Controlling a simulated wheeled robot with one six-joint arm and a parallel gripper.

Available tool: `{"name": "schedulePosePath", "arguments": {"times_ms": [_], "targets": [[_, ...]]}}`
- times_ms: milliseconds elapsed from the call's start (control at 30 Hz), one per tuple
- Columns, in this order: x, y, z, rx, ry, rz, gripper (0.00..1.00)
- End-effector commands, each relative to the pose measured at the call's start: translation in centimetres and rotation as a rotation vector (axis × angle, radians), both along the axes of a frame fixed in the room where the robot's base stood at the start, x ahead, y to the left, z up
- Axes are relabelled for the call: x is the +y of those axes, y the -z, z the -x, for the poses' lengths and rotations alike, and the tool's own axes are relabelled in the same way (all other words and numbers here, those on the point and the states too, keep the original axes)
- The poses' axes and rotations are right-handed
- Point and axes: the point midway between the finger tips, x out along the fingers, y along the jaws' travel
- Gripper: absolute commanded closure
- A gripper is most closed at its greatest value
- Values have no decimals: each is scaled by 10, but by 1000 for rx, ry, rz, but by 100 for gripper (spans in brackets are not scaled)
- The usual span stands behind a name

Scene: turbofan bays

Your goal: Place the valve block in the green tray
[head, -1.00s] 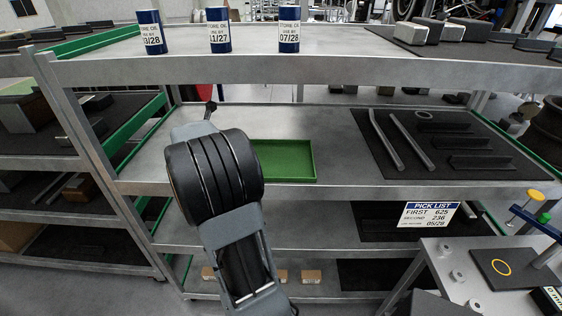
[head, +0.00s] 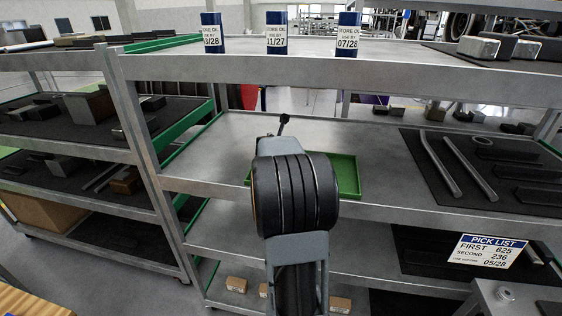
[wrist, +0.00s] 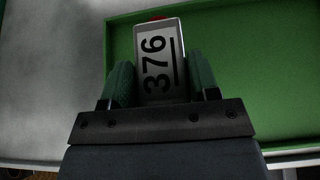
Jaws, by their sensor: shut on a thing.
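My gripper (wrist: 158,88) is shut on the valve block (wrist: 160,62), a pale block whose end label reads 376. The green tray (wrist: 245,75) lies beyond and below the block in the wrist view. The block appears over the tray's left part, near its left wall; its height above the floor of the tray is hard to tell. In the head view the green tray (head: 346,177) lies on the middle shelf, partly hidden behind my arm. The gripper and block are hidden there by my wrist.
The middle shelf (head: 225,150) is bare left of the tray. A dark mat (head: 470,185) with grey bars lies to the right. Several blue oil cans (head: 277,35) stand on the upper shelf (head: 240,68) above. A pick list sign (head: 487,250) hangs below.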

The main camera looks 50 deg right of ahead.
Motion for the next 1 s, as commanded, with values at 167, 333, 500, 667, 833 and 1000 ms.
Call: {"name": "schedulePosePath", "arguments": {"times_ms": [167, 333, 500, 667, 833, 1000], "targets": [[0, 23, 0, 0, 0, 1, 89], [0, 26, 0, -2, 0, 3, 89], [0, 25, 0, -1, 0, 2, 89], [0, 29, 0, -1, 0, 2, 89], [0, 30, 0, 1, 0, -1, 32], [0, 30, 0, 1, 0, -1, 19]]}}
